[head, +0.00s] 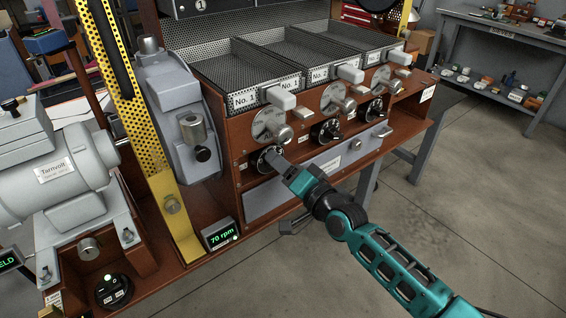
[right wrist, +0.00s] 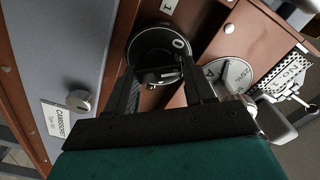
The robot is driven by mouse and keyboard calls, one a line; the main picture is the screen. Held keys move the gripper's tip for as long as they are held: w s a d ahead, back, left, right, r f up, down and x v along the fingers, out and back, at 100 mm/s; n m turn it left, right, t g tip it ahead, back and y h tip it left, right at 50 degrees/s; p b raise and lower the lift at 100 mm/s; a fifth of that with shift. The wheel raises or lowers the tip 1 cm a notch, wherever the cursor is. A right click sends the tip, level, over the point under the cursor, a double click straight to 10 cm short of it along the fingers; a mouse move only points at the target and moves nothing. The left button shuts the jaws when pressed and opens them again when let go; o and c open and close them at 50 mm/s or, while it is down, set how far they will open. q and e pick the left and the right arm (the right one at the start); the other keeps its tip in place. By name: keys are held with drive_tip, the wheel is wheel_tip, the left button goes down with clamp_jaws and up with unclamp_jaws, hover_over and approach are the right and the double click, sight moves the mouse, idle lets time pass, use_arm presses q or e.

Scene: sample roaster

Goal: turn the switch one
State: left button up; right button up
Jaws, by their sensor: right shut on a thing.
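Switch one (head: 264,161) is the leftmost of three black round dials on the brown front panel. In the right wrist view the black dial of switch one (right wrist: 140,44) has a white "0" on its face and a "1" label beside it. My right gripper (head: 279,162) reaches it from the front right. In the right wrist view my right gripper (right wrist: 163,74) has its two fingers on either side of the switch's knob, shut on it. The fingers partly hide the knob, so its exact pointing is hard to read. My left gripper is not in view.
Two more black switches (head: 325,131) sit to the right, below silver dials (head: 271,124) with handles. A grey drawer (head: 345,160) lies below the switches. A yellow perforated post (head: 172,210) and a "70 rpm" display (head: 221,234) stand left. The floor at right is clear.

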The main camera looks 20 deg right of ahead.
drive_tip(key=n+p, duration=0.1)
drive_tip(key=n, duration=0.1)
drive_tip(key=shift+r+n, duration=0.15)
drive_tip(key=shift+n, duration=0.25)
drive_tip(key=shift+r+n+p, duration=0.1)
drive_tip(key=shift+n+p, duration=0.4)
drive_tip(key=shift+n, duration=0.5)
drive_tip(key=shift+c, duration=0.5)
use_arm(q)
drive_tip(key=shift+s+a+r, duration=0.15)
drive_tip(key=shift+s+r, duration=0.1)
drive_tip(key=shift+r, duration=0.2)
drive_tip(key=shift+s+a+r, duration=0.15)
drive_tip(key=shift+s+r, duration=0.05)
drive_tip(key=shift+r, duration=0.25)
use_arm(e)
drive_tip(key=shift+a+n, duration=0.1)
drive_tip(key=shift+n, duration=0.5)
use_arm(q)
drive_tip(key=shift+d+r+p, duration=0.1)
drive_tip(key=shift+p, duration=0.2)
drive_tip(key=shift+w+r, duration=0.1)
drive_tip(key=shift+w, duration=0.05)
use_arm(e)
drive_tip(key=shift+r, duration=0.1)
